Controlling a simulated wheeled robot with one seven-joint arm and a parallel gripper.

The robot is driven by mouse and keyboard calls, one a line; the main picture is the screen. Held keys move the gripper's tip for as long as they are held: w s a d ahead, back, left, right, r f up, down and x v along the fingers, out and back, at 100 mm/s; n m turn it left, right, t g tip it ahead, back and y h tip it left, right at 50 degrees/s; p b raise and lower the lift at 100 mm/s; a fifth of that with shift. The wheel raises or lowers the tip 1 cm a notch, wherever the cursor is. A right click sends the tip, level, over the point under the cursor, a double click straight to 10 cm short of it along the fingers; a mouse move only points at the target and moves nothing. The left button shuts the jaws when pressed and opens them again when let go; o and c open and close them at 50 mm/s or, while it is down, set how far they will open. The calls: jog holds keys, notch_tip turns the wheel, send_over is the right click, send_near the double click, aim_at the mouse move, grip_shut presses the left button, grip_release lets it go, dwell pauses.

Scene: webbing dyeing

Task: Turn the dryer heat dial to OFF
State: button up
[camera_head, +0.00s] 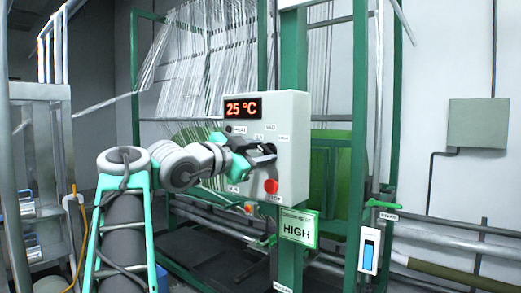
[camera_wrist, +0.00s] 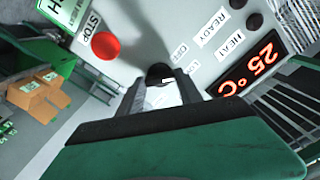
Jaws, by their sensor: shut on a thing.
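The dryer control box (camera_head: 294,118) is a pale panel on a green post, with a red display (camera_head: 243,107) reading 25 °C. In the wrist view, the black heat dial (camera_wrist: 158,72) sits between the grey fingers of my gripper (camera_wrist: 161,90), which are shut on it. In the head view, my gripper (camera_head: 266,153) reaches the box front from the left and covers most of the dial. I cannot tell which label the dial points to.
A red STOP button (camera_head: 271,186) lies just below my gripper, and it also shows in the wrist view (camera_wrist: 105,46). A green-framed sign (camera_head: 298,229) below the box reads HIGH. White webbing strands (camera_head: 205,60) hang behind. A metal rack (camera_head: 40,150) stands left.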

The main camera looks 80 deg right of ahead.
jog(key=n+p, duration=0.1)
jog(key=n, duration=0.2)
jog(key=shift+n, duration=0.3)
jog(key=shift+f+n+p, duration=0.15)
jog(key=shift+n+p, duration=0.6)
jog(key=shift+n, duration=1.05)
jog(key=o, duration=1.4)
jog(key=shift+b+v, duration=0.95)
jog(key=shift+v, duration=2.95)
